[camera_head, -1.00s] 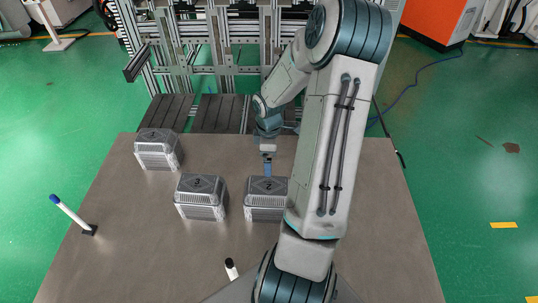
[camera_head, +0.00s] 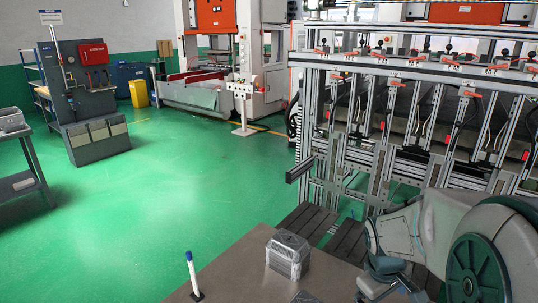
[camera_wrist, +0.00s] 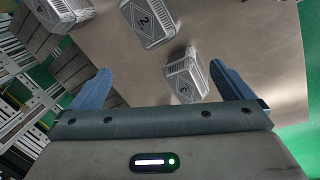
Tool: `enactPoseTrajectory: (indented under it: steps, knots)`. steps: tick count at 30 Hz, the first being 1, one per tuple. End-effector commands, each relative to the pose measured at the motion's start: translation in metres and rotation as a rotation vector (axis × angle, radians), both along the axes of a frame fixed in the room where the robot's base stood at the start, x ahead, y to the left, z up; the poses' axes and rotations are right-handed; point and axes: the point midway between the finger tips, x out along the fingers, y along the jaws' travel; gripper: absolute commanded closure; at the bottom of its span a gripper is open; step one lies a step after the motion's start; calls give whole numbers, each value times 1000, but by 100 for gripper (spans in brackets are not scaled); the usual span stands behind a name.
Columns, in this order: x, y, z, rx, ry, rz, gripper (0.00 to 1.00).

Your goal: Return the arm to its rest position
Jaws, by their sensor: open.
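My gripper (camera_wrist: 160,72) shows in the wrist view with its two blue fingers wide apart and nothing held between them. Beyond the fingers are three silver-grey foil boxes with printed lids. One box (camera_wrist: 185,82) appears between the fingers, farther off on the table. A box marked 2 (camera_wrist: 147,22) is above it in the picture, and another box (camera_wrist: 62,12) is cut by the top left edge. In the head view my arm (camera_head: 430,235) is at the lower right, and the gripper's fingers are out of frame.
In the head view, the table (camera_head: 235,275) carries a foil box (camera_head: 288,257) and a white marker with a blue tip (camera_head: 192,272). An aluminium frame rack (camera_head: 400,110) stands behind my arm. Green floor (camera_head: 170,190) lies open to the left.

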Motion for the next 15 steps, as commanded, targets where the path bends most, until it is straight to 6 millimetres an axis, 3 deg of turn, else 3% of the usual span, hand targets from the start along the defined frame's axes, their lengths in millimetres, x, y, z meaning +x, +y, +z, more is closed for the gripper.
enactPoseTrajectory:
  steps: [1,6,15]
  knots:
    - [-8,13,13,0,-33,-33,0]
    - [-37,48,44,50,-134,-172,0]
    - [-86,93,73,215,-248,-353,0]
